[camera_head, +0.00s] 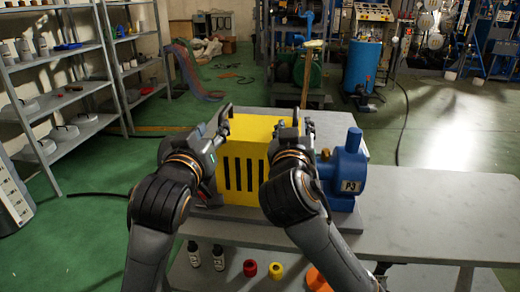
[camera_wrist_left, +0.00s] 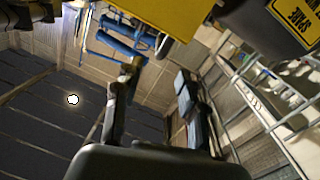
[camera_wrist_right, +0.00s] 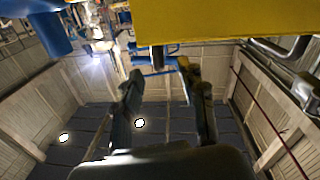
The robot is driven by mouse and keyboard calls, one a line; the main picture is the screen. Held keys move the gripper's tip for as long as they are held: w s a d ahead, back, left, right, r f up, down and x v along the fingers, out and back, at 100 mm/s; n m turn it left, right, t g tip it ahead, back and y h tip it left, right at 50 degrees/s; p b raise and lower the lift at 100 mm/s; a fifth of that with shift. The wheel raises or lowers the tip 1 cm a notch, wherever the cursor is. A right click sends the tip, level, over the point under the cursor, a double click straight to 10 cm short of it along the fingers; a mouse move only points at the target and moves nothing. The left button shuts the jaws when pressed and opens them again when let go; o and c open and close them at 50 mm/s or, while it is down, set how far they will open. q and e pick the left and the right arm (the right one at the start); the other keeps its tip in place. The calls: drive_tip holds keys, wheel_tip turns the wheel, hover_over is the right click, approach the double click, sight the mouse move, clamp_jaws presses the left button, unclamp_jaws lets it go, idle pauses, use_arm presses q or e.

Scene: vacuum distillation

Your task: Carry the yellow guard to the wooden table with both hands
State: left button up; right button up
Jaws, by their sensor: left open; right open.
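The yellow guard (camera_head: 243,165), a box with dark vertical slots in its front, stands on a grey-topped table (camera_head: 430,200) beside a blue pump. My left gripper (camera_head: 222,122) is at the guard's upper left side, and my right gripper (camera_head: 287,125) is at its upper right side. Both are open, with a gap between the fingers in the left wrist view (camera_wrist_left: 156,82) and the right wrist view (camera_wrist_right: 161,82). The guard's yellow edge shows beyond the fingers in the left wrist view (camera_wrist_left: 165,14) and the right wrist view (camera_wrist_right: 235,22). I cannot make out a wooden table.
The blue pump marked P3 (camera_head: 345,178) stands close to the guard's right. Small bottles (camera_head: 206,256), a red ring (camera_head: 250,268), a yellow ring (camera_head: 275,270) and an orange piece (camera_head: 317,280) sit on a lower shelf. Grey shelving (camera_head: 65,85) stands left. The table's right part is clear.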

sight(220, 117)
use_arm(q)
drive_tip(key=x, duration=0.9)
drive_tip(key=shift+w, duration=0.15)
use_arm(e)
drive_tip(key=x, duration=0.9)
drive_tip(key=shift+w, duration=0.15)
use_arm(q)
clamp_jaws()
use_arm(e)
clamp_jaws()
use_arm(q)
drive_tip(key=shift+r, duration=0.2)
use_arm(e)
drive_tip(key=shift+r, duration=0.15)
